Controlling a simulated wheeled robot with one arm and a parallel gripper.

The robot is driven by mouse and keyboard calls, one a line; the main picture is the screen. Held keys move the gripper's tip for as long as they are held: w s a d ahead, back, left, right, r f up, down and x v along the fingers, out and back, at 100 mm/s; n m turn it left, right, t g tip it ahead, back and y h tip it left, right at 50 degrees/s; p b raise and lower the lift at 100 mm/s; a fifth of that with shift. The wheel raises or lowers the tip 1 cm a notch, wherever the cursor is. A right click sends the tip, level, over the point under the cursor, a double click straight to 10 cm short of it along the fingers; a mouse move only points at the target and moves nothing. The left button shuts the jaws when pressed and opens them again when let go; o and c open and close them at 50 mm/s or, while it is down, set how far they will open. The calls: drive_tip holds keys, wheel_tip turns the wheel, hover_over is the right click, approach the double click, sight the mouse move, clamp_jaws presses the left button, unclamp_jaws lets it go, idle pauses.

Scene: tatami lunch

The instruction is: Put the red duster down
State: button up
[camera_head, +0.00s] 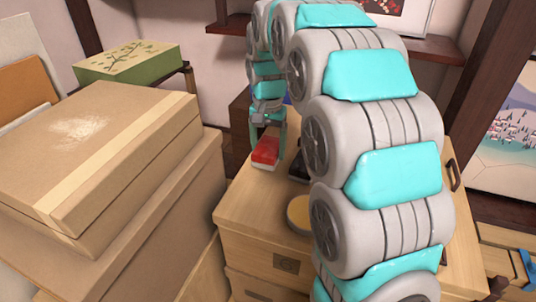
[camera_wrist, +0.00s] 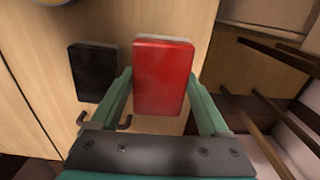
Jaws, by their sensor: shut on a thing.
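The red duster (camera_wrist: 162,78) is a red block with a pale grey strip along its far edge. In the wrist view it sits between the two green fingers of my gripper (camera_wrist: 160,98), which is shut on it. In the head view the red duster (camera_head: 265,151) shows over the far left part of the wooden cabinet top (camera_head: 255,190), with my gripper (camera_head: 267,118) just above and behind it. I cannot tell whether the duster touches the top.
A black block (camera_wrist: 93,72) lies on the top beside the duster. A round yellow-topped thing (camera_head: 299,212) stands nearer, partly hidden by my arm. Cardboard boxes (camera_head: 110,150) are stacked at left, and a green box (camera_head: 130,62) stands behind them. Dark wooden bars (camera_wrist: 275,100) are at right in the wrist view.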

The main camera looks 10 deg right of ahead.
sight(268, 144)
drive_tip(key=shift+w+d+f, duration=0.1)
drive_tip(key=shift+w, duration=0.35)
drive_tip(key=shift+f, duration=1.75)
drive_tip(key=shift+f, duration=0.1)
drive_tip(key=o, duration=1.3)
drive_tip(key=shift+c, duration=0.2)
wheel_tip(268, 144, up, 12)
drive_tip(key=shift+r, duration=0.15)
